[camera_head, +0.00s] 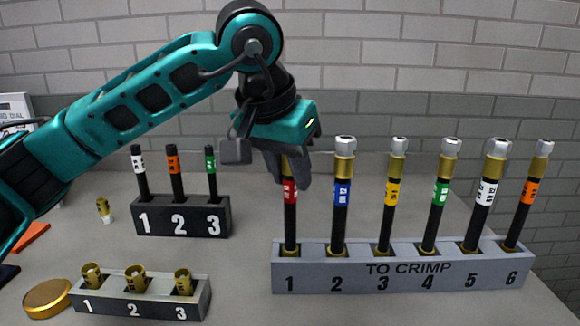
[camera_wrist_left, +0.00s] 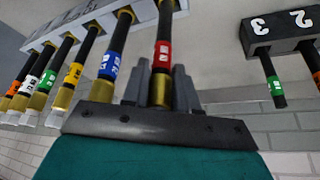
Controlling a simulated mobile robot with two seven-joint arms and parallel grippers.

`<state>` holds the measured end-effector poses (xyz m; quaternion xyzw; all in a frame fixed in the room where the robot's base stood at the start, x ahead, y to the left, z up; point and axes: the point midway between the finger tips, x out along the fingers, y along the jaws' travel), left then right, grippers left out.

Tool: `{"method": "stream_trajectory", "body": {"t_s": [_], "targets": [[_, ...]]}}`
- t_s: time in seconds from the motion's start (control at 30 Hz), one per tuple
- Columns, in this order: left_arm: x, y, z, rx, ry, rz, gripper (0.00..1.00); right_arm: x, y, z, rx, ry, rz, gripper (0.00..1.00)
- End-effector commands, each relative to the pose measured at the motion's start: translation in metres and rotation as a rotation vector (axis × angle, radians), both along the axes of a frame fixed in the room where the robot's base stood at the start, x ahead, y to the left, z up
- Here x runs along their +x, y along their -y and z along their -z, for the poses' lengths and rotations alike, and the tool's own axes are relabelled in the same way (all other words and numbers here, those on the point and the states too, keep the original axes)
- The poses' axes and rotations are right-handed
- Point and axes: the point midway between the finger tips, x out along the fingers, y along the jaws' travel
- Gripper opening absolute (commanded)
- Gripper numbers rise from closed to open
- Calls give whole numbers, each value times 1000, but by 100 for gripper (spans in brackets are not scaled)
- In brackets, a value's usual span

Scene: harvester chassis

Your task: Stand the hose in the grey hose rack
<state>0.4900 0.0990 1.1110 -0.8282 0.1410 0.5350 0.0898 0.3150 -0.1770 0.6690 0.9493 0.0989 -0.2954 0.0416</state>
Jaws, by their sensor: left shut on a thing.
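The red-banded hose (camera_head: 290,215) is black with a brass collar and stands upright, its lower end at slot 1 of the grey hose rack (camera_head: 390,282) marked TO CRIMP. My left gripper (camera_head: 288,168) is shut on its upper end, hiding the top fitting. In the left wrist view, the hose (camera_wrist_left: 164,45) runs out from between the fingers of my left gripper (camera_wrist_left: 162,90). Blue (camera_head: 342,205), yellow, green, white and orange banded hoses stand in slots 2 to 6. Whether the red hose rests on the slot bottom cannot be seen. My right gripper is not in view.
A black rack (camera_head: 180,222) holds three thin black hoses behind. A front rack (camera_head: 140,300) holds brass fittings. A brass fitting (camera_head: 104,210) stands alone, and a round gold lid (camera_head: 48,298) lies at left. The blue-banded hose stands close beside my gripper.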

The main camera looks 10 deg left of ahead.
Motion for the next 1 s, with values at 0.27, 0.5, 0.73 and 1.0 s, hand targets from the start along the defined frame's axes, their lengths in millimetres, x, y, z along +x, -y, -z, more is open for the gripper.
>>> {"method": "stream_trajectory", "body": {"t_s": [0.27,0.5,0.73,1.0], "targets": [[0,0,3,-1,2,0,0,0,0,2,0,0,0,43],[0,0,3,0,1,0,44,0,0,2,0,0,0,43],[0,0,3,0,0,0,58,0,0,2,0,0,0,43],[0,0,4,2,-2,0,58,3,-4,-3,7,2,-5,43]]}}
